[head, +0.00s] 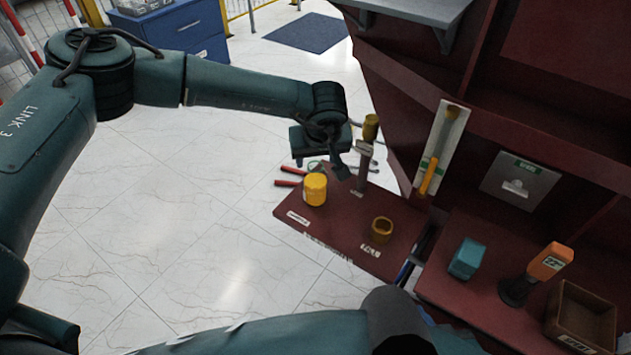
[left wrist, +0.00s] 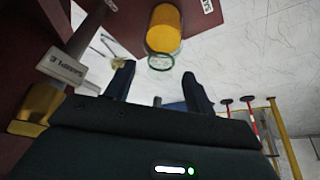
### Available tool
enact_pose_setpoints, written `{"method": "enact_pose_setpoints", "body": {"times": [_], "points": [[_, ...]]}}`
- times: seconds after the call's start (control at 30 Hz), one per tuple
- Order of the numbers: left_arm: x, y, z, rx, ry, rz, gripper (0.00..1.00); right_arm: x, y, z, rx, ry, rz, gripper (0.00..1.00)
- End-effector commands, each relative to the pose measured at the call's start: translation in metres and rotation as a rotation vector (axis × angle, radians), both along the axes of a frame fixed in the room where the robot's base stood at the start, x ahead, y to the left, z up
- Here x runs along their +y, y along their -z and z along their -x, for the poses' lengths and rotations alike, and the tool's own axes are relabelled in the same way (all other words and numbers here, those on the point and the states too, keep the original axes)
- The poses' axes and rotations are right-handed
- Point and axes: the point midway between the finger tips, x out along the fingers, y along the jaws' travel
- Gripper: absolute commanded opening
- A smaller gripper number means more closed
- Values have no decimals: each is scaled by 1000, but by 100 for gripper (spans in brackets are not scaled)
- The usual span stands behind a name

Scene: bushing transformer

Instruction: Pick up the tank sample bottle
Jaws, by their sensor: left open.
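A yellow-filled bottle (head: 315,190) stands upright on the dark red shelf left of centre in the head view. A thin green ring shows just above its yellow part. In the left wrist view the yellow bottle (left wrist: 164,30) is at the top centre, with the clear green-edged ring at its near end. My left gripper (head: 320,168) is open and empty above and beside the bottle. In the left wrist view its two fingers (left wrist: 155,80) are spread, with the ring just beyond the gap, and they appear apart from it. My right gripper is not in view.
A labelled post with a brass knob (head: 370,128) stands close to the right of my left gripper. A brass cup (head: 381,230) is on the same shelf (head: 340,222). Red-handled tools (head: 288,176) lie behind. A teal block (head: 467,258) and wooden box (head: 582,320) are right.

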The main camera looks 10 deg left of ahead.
Motion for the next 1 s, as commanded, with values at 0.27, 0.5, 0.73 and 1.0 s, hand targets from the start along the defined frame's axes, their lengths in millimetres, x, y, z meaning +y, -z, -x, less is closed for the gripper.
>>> {"method": "enact_pose_setpoints", "body": {"times": [0.27, 0.5, 0.73, 1.0], "points": [[3, 18, -7, -1, 1, -1, 55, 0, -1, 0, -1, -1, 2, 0], [3, 17, -7, -1, 0, 0, 46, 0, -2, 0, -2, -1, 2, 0], [3, 17, -7, -1, 0, 0, 27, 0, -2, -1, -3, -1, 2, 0], [3, 17, -7, -1, 0, 0, 5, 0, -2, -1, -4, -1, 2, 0]]}}
